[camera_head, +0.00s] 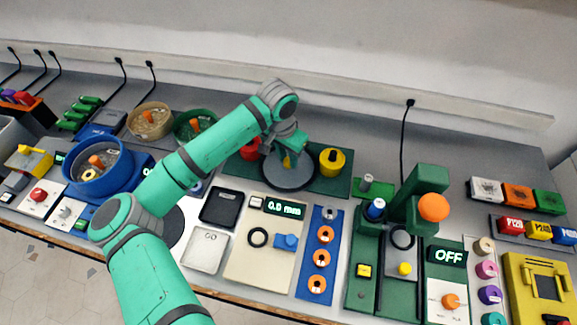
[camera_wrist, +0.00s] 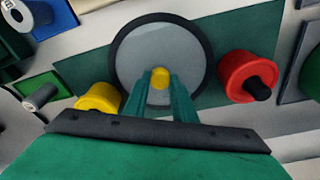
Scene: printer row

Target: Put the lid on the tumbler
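The lid is a grey disc (camera_head: 273,178) with a dark rim and a yellow knob at its centre. It is over the green plate at the back; I cannot tell whether it touches the plate. In the wrist view the lid (camera_wrist: 135,50) shows face-on. My gripper (camera_head: 289,152) is above its middle. In the wrist view its two green fingers (camera_wrist: 161,80) are drawn close together on either side of the yellow knob. The tumbler appears to be the blue round bowl (camera_head: 68,182) at the left. Its top is open, with pale media and an orange piece inside.
A red spool (camera_wrist: 240,75) and a yellow spool (camera_wrist: 100,98) flank the lid. A tan bowl (camera_head: 135,118) and a green bowl (camera_head: 178,130) stand between lid and tumbler at the back. A green press (camera_head: 430,185) with an orange knob stands to the right. Black cables rise along the wall.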

